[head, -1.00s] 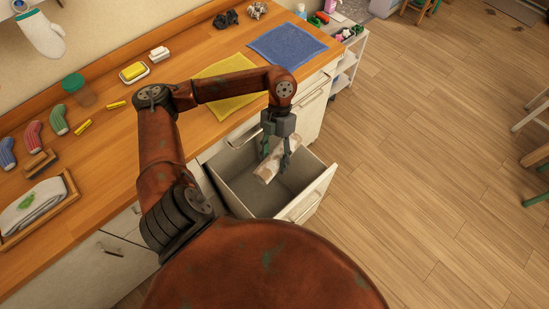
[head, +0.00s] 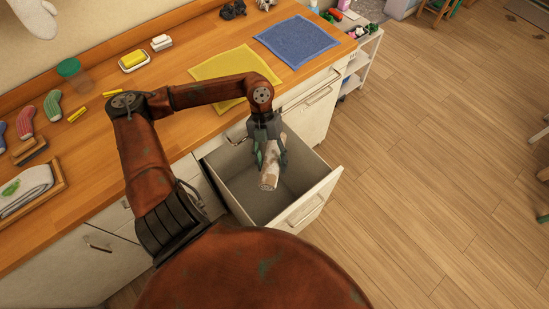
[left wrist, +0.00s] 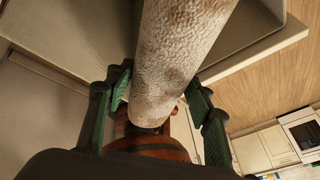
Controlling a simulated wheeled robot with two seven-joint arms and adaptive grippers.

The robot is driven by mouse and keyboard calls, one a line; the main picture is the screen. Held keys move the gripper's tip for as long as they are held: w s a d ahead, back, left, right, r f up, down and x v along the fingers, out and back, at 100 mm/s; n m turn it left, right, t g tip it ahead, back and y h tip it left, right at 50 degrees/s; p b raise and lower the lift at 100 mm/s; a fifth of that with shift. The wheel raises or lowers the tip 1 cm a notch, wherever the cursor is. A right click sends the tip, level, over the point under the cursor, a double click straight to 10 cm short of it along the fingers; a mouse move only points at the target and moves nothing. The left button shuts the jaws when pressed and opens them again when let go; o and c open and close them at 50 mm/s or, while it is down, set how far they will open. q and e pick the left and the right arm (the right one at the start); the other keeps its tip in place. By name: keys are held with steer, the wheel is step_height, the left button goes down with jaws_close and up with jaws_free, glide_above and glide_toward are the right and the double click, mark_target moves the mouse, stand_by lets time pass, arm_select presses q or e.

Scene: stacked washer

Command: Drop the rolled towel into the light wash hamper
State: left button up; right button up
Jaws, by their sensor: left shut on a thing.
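The rolled towel (head: 269,168) is a whitish, mottled roll. It also fills the upper middle of the left wrist view (left wrist: 175,60). My left gripper (head: 270,158) is shut on the towel and holds it tilted over the open drawer-like hamper (head: 300,212). The hamper has a pale front with a handle and a grey inside, and its floor looks bare where it shows. In the left wrist view my green gripper fingers (left wrist: 160,105) stand on both sides of the roll. My right gripper is not in view.
The wooden counter (head: 165,85) runs along the left. It carries a yellow cloth (head: 222,70), a blue cloth (head: 296,41), a soap dish (head: 134,62), a jar (head: 75,74) and several socks (head: 53,105). A white cart (head: 358,65) stands beyond the cabinets.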

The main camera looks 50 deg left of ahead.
arm_select(q)
steer(key=shift+f+b, duration=0.3)
steer(key=shift+f, duration=0.55)
steer(key=o, duration=1.3)
steer(key=v, duration=1.2)
